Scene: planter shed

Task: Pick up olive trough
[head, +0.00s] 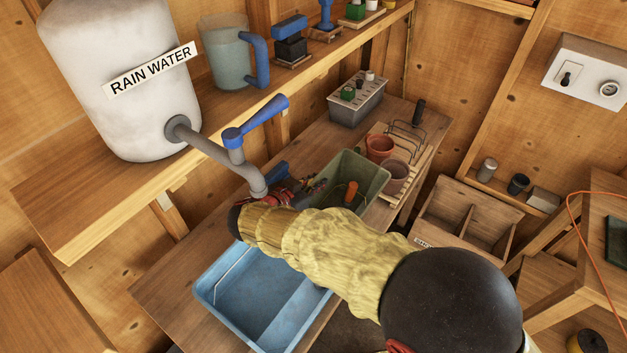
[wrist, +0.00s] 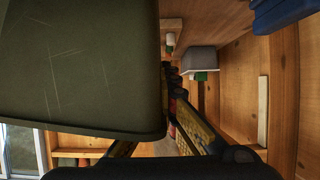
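The olive trough (head: 357,170) is an open green box on the bench beyond the blue tray in the head view. An orange-handled thing (head: 351,192) shows inside it. My gripper (head: 312,184) is at the trough's near left side, partly hidden by the tap and my sleeved arm. In the wrist view, the olive trough's wall (wrist: 80,65) fills the upper left, very close. It hides much of one of my gripper's fingers, while the other finger runs along its right edge. I cannot tell whether the fingers are apart or closed on the wall.
A blue tray (head: 240,300) lies below my arm. A blue-handled tap (head: 238,140) from the rain water tank (head: 120,100) hangs beside my gripper. Terracotta pots (head: 380,147) on a slatted rack and a grey box (head: 357,106) stand beyond the trough.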

